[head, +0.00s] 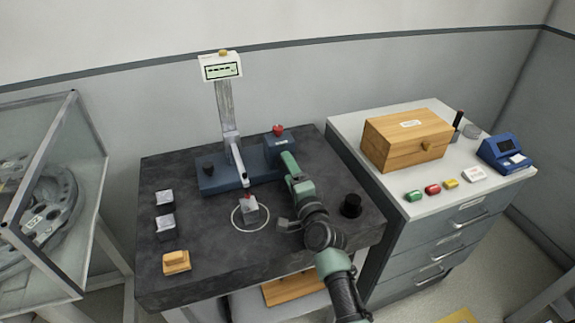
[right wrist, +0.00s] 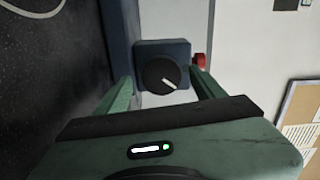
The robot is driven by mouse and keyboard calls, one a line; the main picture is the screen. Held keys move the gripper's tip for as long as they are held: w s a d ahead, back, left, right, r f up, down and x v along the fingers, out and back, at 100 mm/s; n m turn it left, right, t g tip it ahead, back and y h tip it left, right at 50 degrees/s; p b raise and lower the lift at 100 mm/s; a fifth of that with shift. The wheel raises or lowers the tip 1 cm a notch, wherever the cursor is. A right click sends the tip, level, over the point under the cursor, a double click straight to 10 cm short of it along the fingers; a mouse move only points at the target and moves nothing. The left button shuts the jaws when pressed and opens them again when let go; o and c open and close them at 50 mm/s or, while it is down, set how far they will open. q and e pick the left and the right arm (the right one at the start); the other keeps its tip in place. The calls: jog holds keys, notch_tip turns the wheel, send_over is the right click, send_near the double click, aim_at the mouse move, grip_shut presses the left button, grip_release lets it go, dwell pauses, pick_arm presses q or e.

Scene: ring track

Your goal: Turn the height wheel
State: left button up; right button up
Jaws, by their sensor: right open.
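The height wheel (right wrist: 158,76) is a round black knob with a white mark. It sits on the face of a dark blue box (right wrist: 148,47) in the right wrist view. In the head view the blue box (head: 274,146) is at the right end of the blue gauge base (head: 222,181), and the wheel is hidden behind my gripper. My right gripper (right wrist: 163,88) is open, one finger to each side of the wheel; I cannot tell whether they touch it. In the head view the right gripper (head: 288,162) points at the box. My left gripper is not in view.
The gauge column carries a display (head: 221,68) and a slanted arm above a grey block (head: 250,212) in a white ring. A red button (head: 278,129) tops the blue box. A black cylinder (head: 351,205) stands right of my arm. The table's front middle is clear.

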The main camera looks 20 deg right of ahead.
jog(key=s+p, duration=0.1)
jog(key=s, duration=0.4)
jog(key=shift+s+d, duration=0.15)
jog(key=shift+s, duration=0.25)
jog(key=shift+d+r+n+p, duration=0.15)
jog(key=shift+n+p, duration=0.3)
jog(key=shift+n, duration=0.65)
jog(key=n, duration=0.3)
jog(key=shift+d+r+p, duration=0.1)
jog(key=shift+r+p, duration=0.05)
jog(key=shift+p, duration=0.15)
jog(key=shift+w+n, duration=0.25)
jog(key=shift+n, duration=0.15)
jog(key=w, duration=0.7)
jog(key=shift+w, duration=0.15)
